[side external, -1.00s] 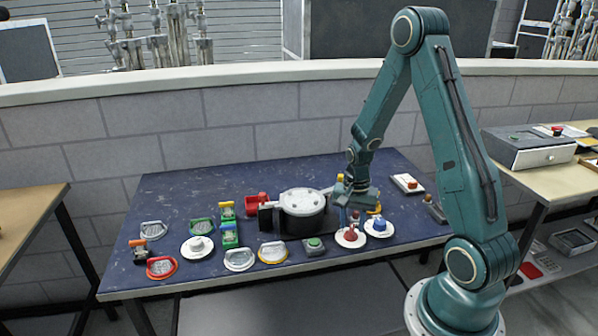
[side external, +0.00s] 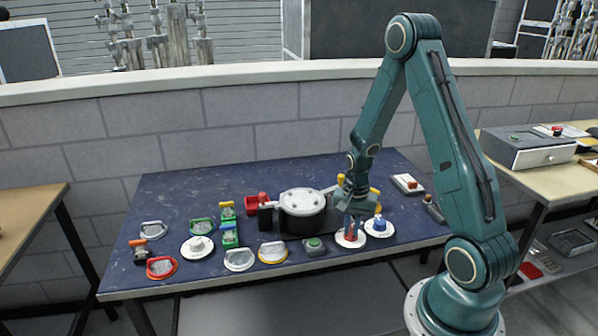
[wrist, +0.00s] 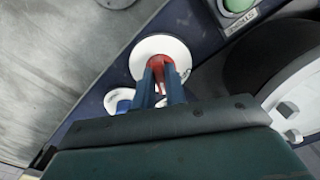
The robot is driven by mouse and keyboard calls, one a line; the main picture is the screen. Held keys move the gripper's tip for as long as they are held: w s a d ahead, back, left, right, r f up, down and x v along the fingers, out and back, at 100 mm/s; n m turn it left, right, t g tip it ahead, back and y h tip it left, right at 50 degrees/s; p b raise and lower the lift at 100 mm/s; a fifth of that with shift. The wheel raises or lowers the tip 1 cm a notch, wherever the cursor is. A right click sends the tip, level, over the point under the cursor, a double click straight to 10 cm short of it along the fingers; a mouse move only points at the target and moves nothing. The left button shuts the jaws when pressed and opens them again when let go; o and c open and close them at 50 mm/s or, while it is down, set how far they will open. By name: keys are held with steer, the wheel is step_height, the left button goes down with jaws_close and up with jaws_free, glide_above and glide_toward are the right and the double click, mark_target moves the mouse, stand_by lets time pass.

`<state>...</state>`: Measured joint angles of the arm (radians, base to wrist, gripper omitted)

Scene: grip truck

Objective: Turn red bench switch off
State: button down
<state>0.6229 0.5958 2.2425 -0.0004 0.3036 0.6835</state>
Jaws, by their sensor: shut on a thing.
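The red bench switch (side external: 350,241) is a red knob on a round white base near the table's front edge. In the wrist view the red knob (wrist: 158,66) shows between my fingers, with its white base (wrist: 150,45) around it. My gripper (side external: 351,230) points down at the switch and is shut on the red knob. It also shows in the wrist view (wrist: 162,92). The fingers hide part of the knob, and I cannot read its exact setting.
A blue switch (side external: 379,225) on a white base stands close on the right. A green button box (side external: 314,246) is on the left. A large black-and-white pot-like device (side external: 302,213) stands behind. Several coloured handles lie further left. The back left tabletop (side external: 195,185) is clear.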

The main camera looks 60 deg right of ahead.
steer(key=shift+n, duration=0.5)
steer(key=n, duration=1.1)
steer(key=shift+s+d, duration=0.1)
steer(key=shift+d, duration=0.05)
stand_by(0.3)
steer(key=c, duration=1.4)
jaws_free()
steer(key=shift+c, duration=0.2)
steer(key=shift+r, duration=0.1)
step_height(320, 180, up, 14)
steer(key=shift+f, duration=0.2)
